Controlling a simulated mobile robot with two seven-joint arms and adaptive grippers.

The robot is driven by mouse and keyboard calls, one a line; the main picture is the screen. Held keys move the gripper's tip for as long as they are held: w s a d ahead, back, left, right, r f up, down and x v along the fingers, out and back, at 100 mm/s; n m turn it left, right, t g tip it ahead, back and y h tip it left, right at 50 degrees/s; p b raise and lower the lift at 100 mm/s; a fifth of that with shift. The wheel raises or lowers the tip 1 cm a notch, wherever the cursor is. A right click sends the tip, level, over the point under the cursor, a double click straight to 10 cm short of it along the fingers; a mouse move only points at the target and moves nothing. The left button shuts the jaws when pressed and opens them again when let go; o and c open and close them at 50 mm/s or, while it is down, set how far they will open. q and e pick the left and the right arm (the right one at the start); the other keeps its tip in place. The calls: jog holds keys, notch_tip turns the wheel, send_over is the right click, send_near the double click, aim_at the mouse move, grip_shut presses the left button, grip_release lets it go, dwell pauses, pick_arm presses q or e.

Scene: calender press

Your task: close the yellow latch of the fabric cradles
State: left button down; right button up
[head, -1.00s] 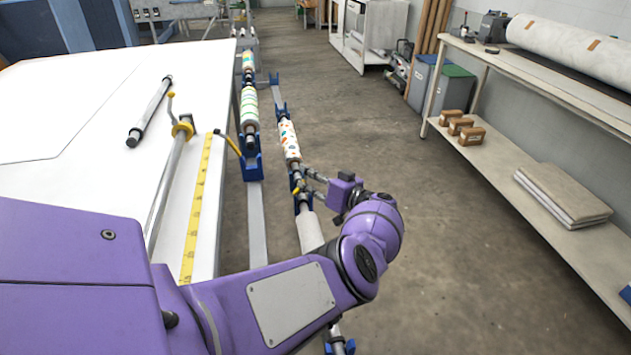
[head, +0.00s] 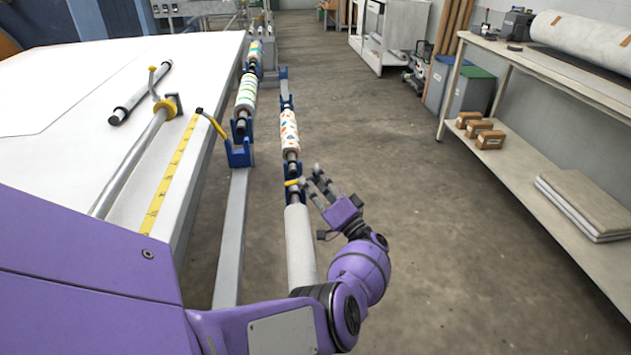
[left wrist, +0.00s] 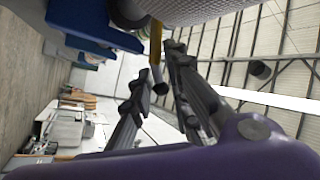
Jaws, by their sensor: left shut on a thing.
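The yellow latch (head: 292,182) sits on a blue fabric cradle (head: 292,168) between the patterned roll (head: 289,130) and a plain grey-white roll (head: 299,245). My left gripper (head: 314,177) is beside that cradle, shut on the latch. In the left wrist view, the latch (left wrist: 155,45) with its dark end lies between the fingers (left wrist: 157,70), close under a pale roll (left wrist: 200,10). The exact contact is hard to see. Another yellow latch (head: 214,126) stands up at a slant from a blue cradle (head: 239,153) at the table edge. My right gripper is out of view.
A white table (head: 60,110) with a yellow tape measure (head: 170,180) and metal rods fills the left. More patterned rolls (head: 246,92) lie in cradles along its edge. A shelf bench (head: 580,80) stands at right. The floor between is clear.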

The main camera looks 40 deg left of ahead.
pick_arm(q)
jog(key=shift+d+f+m, duration=0.25)
jog(key=shift+f+m, duration=0.05)
jog(key=shift+f, duration=0.5)
jog(key=c, duration=1.8)
grip_release()
jog(key=shift+c, duration=0.2)
jog(key=v, duration=1.1)
jog(key=shift+d, duration=0.35)
jog(key=shift+s+f, duration=0.1)
